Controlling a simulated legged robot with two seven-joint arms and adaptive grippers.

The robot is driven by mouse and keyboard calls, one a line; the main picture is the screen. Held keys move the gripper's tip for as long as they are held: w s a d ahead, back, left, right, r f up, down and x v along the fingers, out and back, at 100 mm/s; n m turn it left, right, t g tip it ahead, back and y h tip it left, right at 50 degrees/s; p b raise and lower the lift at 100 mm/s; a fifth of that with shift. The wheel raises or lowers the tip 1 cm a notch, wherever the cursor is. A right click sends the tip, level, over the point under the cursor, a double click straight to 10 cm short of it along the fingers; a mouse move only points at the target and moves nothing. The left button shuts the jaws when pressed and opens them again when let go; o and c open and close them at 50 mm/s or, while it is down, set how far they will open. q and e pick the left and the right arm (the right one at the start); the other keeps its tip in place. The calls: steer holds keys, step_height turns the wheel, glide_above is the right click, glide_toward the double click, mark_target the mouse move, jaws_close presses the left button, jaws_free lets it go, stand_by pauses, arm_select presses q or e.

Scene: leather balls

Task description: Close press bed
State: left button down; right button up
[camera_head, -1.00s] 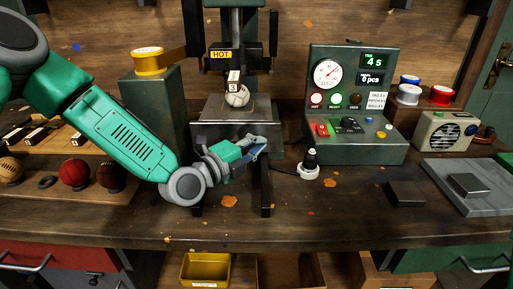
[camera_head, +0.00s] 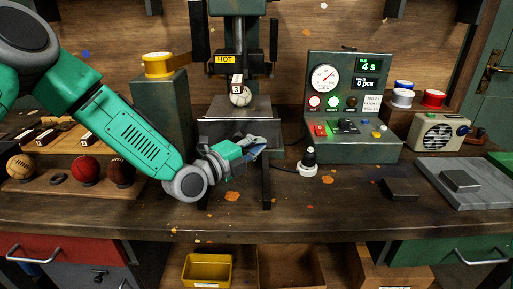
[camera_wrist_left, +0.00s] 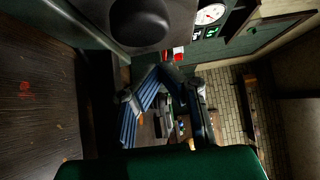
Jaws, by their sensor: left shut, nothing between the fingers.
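The press (camera_head: 237,60) stands at the back centre with a yellow "HOT" label on its head. Whether the gripper touches the bed I cannot tell. My right gripper is not in view.
A control box (camera_head: 350,105) with a gauge and buttons stands right of the press. Several balls (camera_head: 86,169) lie at left. A dark block (camera_head: 400,189) and grey slab (camera_head: 465,184) lie at right.

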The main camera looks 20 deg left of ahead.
arm_select(q)
steer(key=s, duration=0.2)
steer(key=shift+s+r, duration=0.2)
steer(key=shift+s, duration=0.1)
steer(key=shift+s+a+f, duration=0.15)
steer(key=shift+s+f, duration=0.05)
steer(key=shift+s, duration=0.05)
steer(key=v, duration=0.6)
steer(key=shift+s+a+p, duration=0.1)
steer(key=shift+a+p, duration=0.25)
steer(key=shift+s+a+f, duration=0.1)
steer(key=shift+s+a, duration=0.05)
steer(key=shift+s, duration=0.25)
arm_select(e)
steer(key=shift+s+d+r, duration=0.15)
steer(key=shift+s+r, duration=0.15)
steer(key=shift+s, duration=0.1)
